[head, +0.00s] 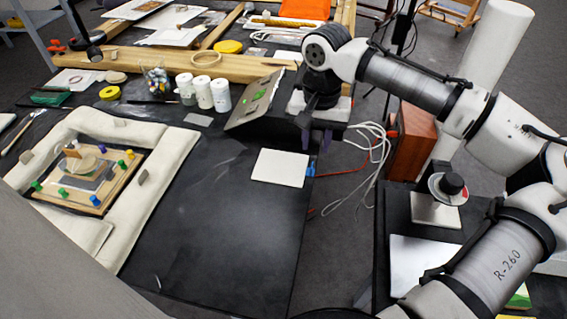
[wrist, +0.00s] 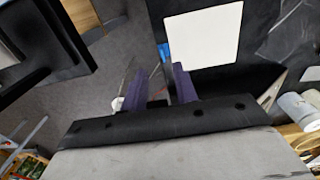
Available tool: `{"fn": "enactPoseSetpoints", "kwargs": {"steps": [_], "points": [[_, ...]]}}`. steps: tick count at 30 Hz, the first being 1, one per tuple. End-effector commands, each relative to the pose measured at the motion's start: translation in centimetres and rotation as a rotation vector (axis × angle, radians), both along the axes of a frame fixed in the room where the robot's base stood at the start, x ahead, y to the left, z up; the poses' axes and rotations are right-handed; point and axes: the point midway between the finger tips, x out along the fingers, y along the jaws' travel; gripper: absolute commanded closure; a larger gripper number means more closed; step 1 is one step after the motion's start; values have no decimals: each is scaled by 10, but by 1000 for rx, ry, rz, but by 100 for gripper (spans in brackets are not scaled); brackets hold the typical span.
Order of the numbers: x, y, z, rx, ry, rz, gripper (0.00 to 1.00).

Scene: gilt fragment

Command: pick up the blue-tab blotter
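The blue-tab blotter (head: 281,168) is a flat white square lying on the dark table near its right edge. Its blue tab (head: 311,169) sticks out at the right, by the table edge. In the wrist view the blotter (wrist: 204,36) is at top centre, with the tab (wrist: 164,53) on its left. My gripper (head: 316,139) is behind the blotter in the head view, above the table's right edge and apart from the blotter. In the wrist view the two purple fingers (wrist: 160,88) stand apart with nothing between them.
A tilted panel (head: 255,101) stands left of my gripper, with white jars (head: 203,92) beyond. A padded frame (head: 150,205) holding a board lies on the left. White cables (head: 376,150) hang right of the table edge. The table in front of the blotter is clear.

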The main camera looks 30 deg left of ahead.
Motion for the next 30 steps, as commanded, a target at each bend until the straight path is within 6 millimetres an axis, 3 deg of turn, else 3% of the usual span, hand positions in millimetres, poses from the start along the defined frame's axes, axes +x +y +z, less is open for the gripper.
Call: {"fn": "enactPoseSetpoints", "kwargs": {"steps": [3, 11, 19, 28, 30], "points": [[0, 0, -16, 0, 0, 0, 71], [2, 2, -33, -1, -1, 1, 71], [4, 5, -69, 0, -1, 1, 71], [4, 5, -75, 2, -2, 1, 71], [4, 5, -75, 2, -2, 1, 80]]}}
